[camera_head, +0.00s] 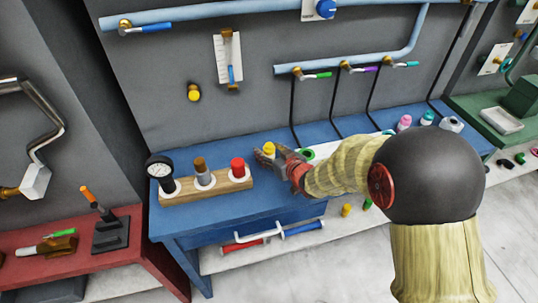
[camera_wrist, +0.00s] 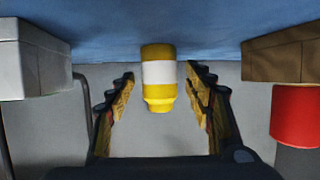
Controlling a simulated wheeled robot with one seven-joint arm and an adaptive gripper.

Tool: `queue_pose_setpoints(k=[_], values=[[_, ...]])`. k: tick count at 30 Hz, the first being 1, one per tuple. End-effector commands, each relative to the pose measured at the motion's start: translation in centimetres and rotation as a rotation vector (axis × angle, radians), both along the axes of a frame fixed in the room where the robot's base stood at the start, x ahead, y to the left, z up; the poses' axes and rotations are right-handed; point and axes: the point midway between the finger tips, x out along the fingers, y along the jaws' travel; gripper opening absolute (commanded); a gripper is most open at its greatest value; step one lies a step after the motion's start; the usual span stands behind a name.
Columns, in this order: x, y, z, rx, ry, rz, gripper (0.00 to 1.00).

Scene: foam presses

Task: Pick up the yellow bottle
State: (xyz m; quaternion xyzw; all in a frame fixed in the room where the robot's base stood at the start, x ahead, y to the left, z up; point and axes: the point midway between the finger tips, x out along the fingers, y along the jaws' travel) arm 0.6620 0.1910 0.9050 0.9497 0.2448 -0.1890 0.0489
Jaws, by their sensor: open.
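The yellow bottle (camera_head: 269,148) stands on the blue table (camera_head: 225,210), partly hidden behind my gripper in the head view. In the wrist view the bottle (camera_wrist: 158,101) is yellow with a white band and appears upside down, centred between the two finger pads. My gripper (camera_head: 272,157) is open, its fingers pointing at the bottle from the right. In the wrist view the fingers of my gripper (camera_wrist: 161,76) are spread with a gap on each side of the bottle. I cannot tell how deep the bottle lies between them.
A wooden block (camera_head: 208,188) holding a pressure gauge (camera_head: 160,169), a brown-topped piece and a red-topped piece (camera_head: 238,167) stands left of the bottle. A white block (camera_wrist: 36,66) is at the wrist view's left.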

Motion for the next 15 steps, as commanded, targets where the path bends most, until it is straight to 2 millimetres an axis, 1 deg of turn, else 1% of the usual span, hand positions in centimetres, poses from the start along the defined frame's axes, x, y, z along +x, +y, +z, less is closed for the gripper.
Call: queue_pose_setpoints(k=[6, 15], values=[[0.06, 0.01, 0.07, 0.000, 0.000, -0.001, 0.52], [0.05, -0.01, 0.06, 0.000, 0.000, -0.001, 0.35]])
